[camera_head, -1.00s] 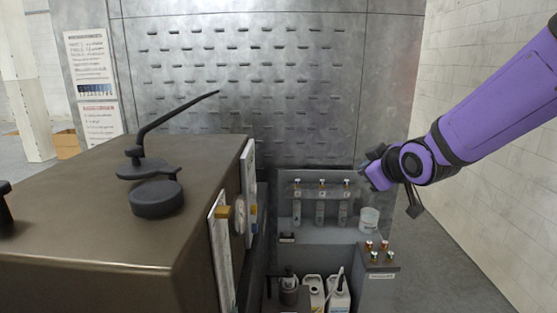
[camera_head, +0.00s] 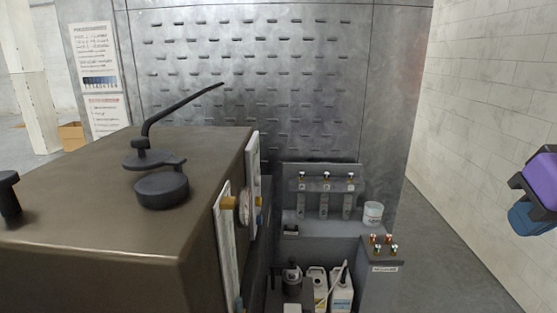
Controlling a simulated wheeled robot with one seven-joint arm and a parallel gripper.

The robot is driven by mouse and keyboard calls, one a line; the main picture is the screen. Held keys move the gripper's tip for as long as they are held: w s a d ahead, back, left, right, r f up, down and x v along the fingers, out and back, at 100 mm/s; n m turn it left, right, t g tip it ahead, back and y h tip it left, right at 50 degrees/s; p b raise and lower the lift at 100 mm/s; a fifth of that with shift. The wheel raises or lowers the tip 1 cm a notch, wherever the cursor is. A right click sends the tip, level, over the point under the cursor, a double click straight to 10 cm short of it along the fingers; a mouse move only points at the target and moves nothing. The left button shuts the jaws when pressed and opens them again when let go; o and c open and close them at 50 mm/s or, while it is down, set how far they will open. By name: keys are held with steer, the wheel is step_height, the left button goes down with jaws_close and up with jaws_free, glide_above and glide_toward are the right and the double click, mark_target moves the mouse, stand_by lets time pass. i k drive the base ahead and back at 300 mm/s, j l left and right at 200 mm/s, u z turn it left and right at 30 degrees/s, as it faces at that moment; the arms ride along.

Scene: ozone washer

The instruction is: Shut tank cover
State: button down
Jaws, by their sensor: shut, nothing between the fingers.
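A brown metal tank housing (camera_head: 90,205) fills the left of the view. On its top is a dark round cap (camera_head: 162,190), lying flat. A flat dark link (camera_head: 155,163) reaches from beside the cap to a post with a long bent lever (camera_head: 180,107) that slants up to the right. I cannot tell whether this cap is the tank cover. Part of my purple arm shows at the right edge, well apart from the housing. My gripper's fingers do not show.
A dark post (camera_head: 9,198) stands at the housing's left edge. Gauges and panels (camera_head: 243,200) line its right side. A shelf unit with taps (camera_head: 325,180), a white tub (camera_head: 373,213) and bottles (camera_head: 341,289) stand beyond. Floor on the right is clear (camera_head: 455,265).

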mark_target(142, 160)
steer(key=u, duration=1.3)
